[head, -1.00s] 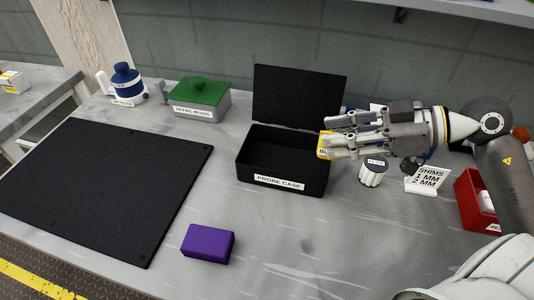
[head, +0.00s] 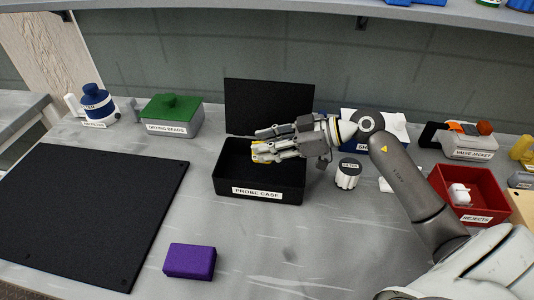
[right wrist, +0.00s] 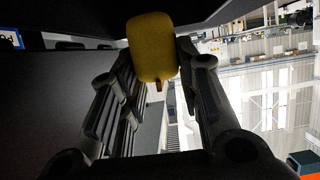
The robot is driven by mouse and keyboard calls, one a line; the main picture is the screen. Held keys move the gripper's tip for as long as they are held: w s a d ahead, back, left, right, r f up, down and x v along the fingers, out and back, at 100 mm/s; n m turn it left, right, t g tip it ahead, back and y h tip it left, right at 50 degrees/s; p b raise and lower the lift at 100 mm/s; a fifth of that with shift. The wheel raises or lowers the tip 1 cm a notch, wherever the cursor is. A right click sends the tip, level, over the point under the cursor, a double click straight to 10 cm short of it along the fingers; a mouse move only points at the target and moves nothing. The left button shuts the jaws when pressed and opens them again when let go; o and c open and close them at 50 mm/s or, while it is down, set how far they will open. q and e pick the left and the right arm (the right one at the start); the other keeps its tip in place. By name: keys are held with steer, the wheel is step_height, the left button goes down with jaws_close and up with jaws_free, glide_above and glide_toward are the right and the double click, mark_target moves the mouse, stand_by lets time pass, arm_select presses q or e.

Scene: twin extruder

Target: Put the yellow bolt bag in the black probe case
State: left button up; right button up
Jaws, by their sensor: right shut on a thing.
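The black probe case (head: 257,192) stands open on the bench in the head view, its lid (head: 268,106) raised at the back and its label facing front. My right gripper (head: 262,147) reaches in from the right and is over the case's opening. It is shut on the yellow bolt bag (head: 258,157), which is mostly hidden by the fingers in the head view. In the right wrist view the yellow bag (right wrist: 152,47) sits between the two fingertips. I cannot tell whether the bag touches the case floor. My left gripper is not in view.
A white filter jar (head: 347,174) stands right of the case, with the red rejects bin (head: 440,187) farther right. The green-lidded drying beads box (head: 172,115) is at the back left. A purple block (head: 190,261) and black mat (head: 85,205) lie in front and left.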

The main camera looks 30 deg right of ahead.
steer(key=shift+w+f, duration=0.15)
steer(key=shift+f, duration=1.55)
steer(key=shift+f, duration=0.2)
steer(key=shift+f+p, duration=0.3)
steer(key=shift+f, duration=0.05)
steer(key=o, duration=1)
steer(key=shift+r+b, duration=0.45)
steer(key=shift+r, duration=0.05)
steer(key=v, duration=1.2)
